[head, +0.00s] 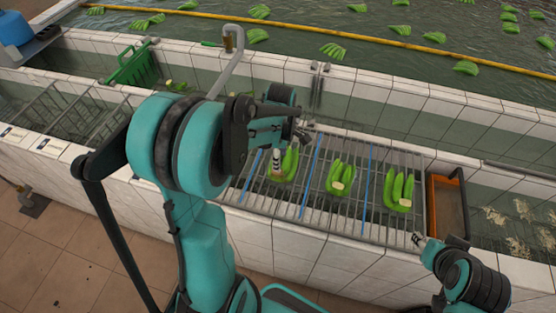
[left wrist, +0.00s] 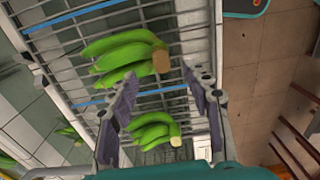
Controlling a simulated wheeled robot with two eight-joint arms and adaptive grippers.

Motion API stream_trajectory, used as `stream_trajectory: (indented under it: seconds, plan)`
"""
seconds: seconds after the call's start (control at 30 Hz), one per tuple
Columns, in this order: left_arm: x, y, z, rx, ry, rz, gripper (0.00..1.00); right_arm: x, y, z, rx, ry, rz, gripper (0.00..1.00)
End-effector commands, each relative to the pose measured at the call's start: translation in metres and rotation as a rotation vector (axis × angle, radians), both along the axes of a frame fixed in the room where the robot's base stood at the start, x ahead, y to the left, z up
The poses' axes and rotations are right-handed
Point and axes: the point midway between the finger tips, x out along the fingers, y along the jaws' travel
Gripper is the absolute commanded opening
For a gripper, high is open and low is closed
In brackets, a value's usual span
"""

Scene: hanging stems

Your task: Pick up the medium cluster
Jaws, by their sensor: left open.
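Three green banana clusters lie on a wire rack (head: 312,215) in the head view: a left one (head: 290,165), a middle one (head: 340,178) and a right one (head: 399,189). I cannot tell surely which is the medium one. My left gripper (head: 289,148) is over the left cluster and partly hides it. In the left wrist view, my open left gripper (left wrist: 160,75) has no fruit gripped; one cluster (left wrist: 125,55) shows at its fingertips and another (left wrist: 155,130) shows between its fingers. My right gripper (head: 418,240) is at the lower right, near the rack's front edge; its jaws are unclear.
Blue strips (head: 312,165) divide the rack. An orange-edged bin (head: 447,205) stands at its right end. A green crate (head: 130,66) sits in the trough at back left. A bent grey pipe (head: 232,65) rises behind my left arm. Tiled walls edge the water, where more bananas float.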

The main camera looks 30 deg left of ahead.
Motion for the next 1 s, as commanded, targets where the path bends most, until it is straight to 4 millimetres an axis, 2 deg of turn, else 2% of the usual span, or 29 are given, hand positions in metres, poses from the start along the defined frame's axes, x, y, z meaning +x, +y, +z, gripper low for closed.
stream_trajectory:
  seconds: [0.5, 0.63, 0.83, 1.0]
  plan:
    - [-0.002, 0.01, -0.069, 0.0, 0.0, 0.001, 0.49, 0.0, 0.0, -0.009, 0.0, 0.0, 0.0, 0.4]
    - [-0.003, 0.01, -0.076, 0.0, 0.0, 0.001, 0.49, 0.0, 0.0, -0.01, 0.0, 0.0, 0.0, 0.4]
    - [-0.003, 0.01, -0.075, 0.0, 0.0, 0.0, 0.49, 0.0, 0.0, -0.009, 0.0, 0.0, 0.0, 0.4]
    - [-0.003, 0.01, -0.075, 0.0, 0.0, 0.0, 0.04, 0.0, 0.0, -0.009, 0.0, 0.0, 0.0, 0.4]
